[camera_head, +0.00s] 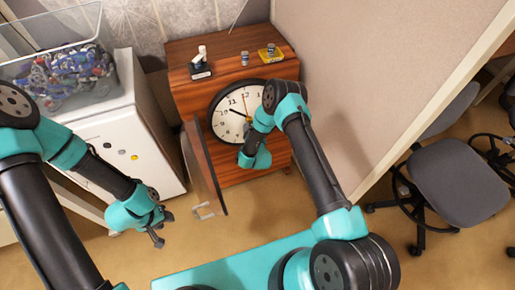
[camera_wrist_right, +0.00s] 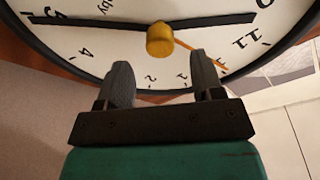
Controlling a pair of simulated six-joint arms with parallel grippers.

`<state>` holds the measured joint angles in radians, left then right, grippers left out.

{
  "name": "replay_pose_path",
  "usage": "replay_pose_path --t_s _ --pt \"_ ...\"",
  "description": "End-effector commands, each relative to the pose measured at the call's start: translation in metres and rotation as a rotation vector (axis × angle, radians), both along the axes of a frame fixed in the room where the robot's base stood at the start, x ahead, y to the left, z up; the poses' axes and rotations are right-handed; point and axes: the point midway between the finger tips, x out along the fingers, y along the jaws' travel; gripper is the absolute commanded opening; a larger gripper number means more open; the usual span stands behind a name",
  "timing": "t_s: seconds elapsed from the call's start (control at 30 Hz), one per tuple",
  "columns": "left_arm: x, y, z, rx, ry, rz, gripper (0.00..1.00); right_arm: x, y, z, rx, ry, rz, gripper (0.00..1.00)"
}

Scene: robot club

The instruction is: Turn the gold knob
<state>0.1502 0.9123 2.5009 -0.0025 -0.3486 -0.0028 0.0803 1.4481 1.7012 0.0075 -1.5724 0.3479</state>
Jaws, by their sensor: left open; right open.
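The gold knob (camera_wrist_right: 160,39) sits at the centre of a white clock face (camera_wrist_right: 65,38) with black hands and a black rim. In the head view the clock (camera_head: 224,120) is set in a brown wooden cabinet, partly behind my right arm. My right gripper (camera_wrist_right: 160,66) is open, its two dark fingers pointing toward the clock. The knob appears just beyond and between the fingertips, with no visible contact. In the head view the right fingers are hidden behind my wrist. My left gripper (camera_head: 163,230) is open and empty at the lower left, away from the clock.
A hinged door (camera_head: 203,166) stands open on the cabinet's left. Small items, including a yellow box (camera_head: 270,53), stand on the cabinet top. A white cabinet (camera_head: 135,140) with a clear bin (camera_head: 65,75) is at left. A beige partition (camera_head: 365,75) stands at right, with a grey chair (camera_head: 460,175) beyond.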

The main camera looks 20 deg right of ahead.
Motion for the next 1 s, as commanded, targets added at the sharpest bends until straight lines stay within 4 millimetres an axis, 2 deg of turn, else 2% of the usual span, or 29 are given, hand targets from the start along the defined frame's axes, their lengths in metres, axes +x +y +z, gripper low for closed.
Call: replay_pose_path --t_s 0.4,0.6,0.8,1.0 --pt "0.000 0.000 0.000 0.000 0.000 0.000 0.40 -0.082 0.007 0.002 0.000 0.004 0.002 0.61" --pt "0.000 0.000 0.000 0.000 0.000 0.000 0.40 -0.113 0.009 0.004 0.000 0.002 0.001 0.61" --pt "0.000 0.000 0.000 0.000 0.000 0.000 0.40 -0.126 0.010 0.005 0.000 -0.001 0.001 0.61" --pt "0.000 0.000 0.000 0.000 0.000 0.000 0.40 -0.127 0.010 0.005 0.000 -0.001 0.000 0.61"
